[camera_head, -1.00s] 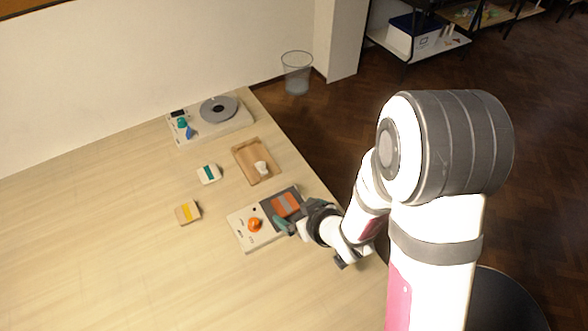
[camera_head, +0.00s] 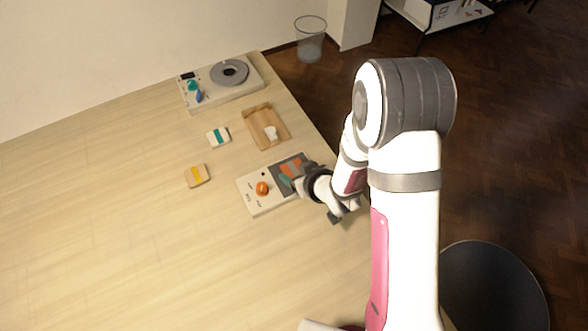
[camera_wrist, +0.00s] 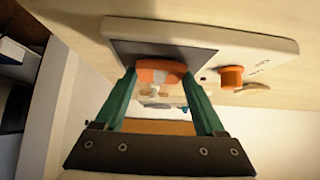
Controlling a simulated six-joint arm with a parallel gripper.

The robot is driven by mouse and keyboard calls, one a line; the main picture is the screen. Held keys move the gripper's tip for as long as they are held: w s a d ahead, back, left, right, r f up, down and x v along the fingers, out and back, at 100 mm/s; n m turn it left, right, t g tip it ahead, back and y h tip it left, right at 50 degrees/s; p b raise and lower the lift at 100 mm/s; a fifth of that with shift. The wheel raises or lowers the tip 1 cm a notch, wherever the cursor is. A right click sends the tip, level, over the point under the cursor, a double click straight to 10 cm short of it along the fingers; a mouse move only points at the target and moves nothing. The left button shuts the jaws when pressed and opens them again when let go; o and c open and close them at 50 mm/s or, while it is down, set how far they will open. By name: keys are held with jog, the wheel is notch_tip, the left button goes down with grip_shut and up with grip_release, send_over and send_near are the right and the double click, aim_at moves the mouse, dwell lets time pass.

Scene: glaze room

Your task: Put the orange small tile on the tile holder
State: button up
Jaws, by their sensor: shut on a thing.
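The orange small tile (camera_head: 291,168) shows a grey band and is at the dark panel of a white device with an orange knob. In the wrist view, my gripper (camera_wrist: 160,78) has its green fingers shut on the orange tile (camera_wrist: 150,75), at the panel's edge. My gripper (camera_head: 294,180) partly hides the tile in the head view. I cannot tell whether the tile touches the panel. No tile holder is clearly identifiable; a wooden tray (camera_head: 254,118) with a small white object (camera_head: 271,133) stands beyond the device.
The white device (camera_head: 260,206) carries the orange knob (camera_head: 262,188) beside the dark panel. A teal-banded tile (camera_head: 211,138) and a yellow-banded tile (camera_head: 191,177) lie to the left. A machine with a grey disc (camera_head: 228,71) stands at the back. The left tabletop is clear.

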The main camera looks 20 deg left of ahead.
aim_at(301, 162)
jog(key=shift+c, duration=1.1)
jog(key=shift+r, duration=0.3)
jog(key=r, duration=0.4)
jog(key=shift+d+r, duration=0.1)
jog(key=shift+d, duration=0.3)
jog(key=d+r, duration=0.6)
jog(key=d, duration=0.5)
jog(key=w+a+f, duration=0.1)
jog(key=w+a, duration=1.4)
jog(key=w, duration=0.1)
jog(key=a+f, duration=0.2)
jog(key=a, duration=0.1)
jog(key=a+f, duration=0.2)
jog(key=a, duration=0.2)
jog(key=a+f, duration=0.2)
jog(key=a, duration=0.2)
jog(key=shift+s+a+f, duration=0.15)
jog(key=shift+s+f, duration=0.15)
jog(key=shift+f, duration=0.1)
notch_tip(301, 162, down, 4)
jog(key=shift+a+r, duration=0.15)
jog(key=shift+r, duration=0.05)
jog(key=shift+f, duration=0.25)
